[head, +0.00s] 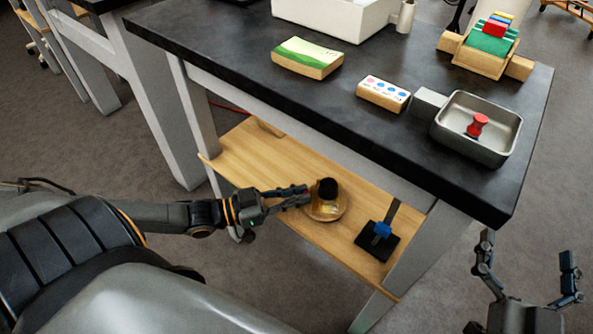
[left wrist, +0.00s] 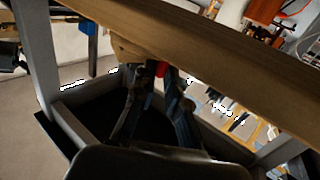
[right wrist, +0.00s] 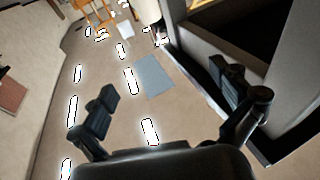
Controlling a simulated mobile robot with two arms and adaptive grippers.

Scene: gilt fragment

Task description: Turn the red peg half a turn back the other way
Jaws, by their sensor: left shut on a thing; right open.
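A small red piece (left wrist: 161,68), which looks like the red peg, shows between the fingertips of my left gripper (left wrist: 161,78) in the left wrist view. The fingers are close together on it and hide most of it. A tan wooden block (left wrist: 127,50) is beside it, under a long wooden board (left wrist: 220,50). In the head view my left gripper (head: 303,194) reaches in at the lower shelf, and how far the peg is turned cannot be told. My right gripper (head: 527,258) is open and empty, right of the table; its spread fingers show in the right wrist view (right wrist: 168,98).
The lower wooden shelf (head: 250,157) holds a round dish (head: 338,212) with a dark round thing (head: 327,188), and a dark stand with a blue piece (head: 382,230). On the black tabletop (head: 215,45), a metal tray (head: 462,143) holds another red piece (head: 478,124). Table legs stand close by.

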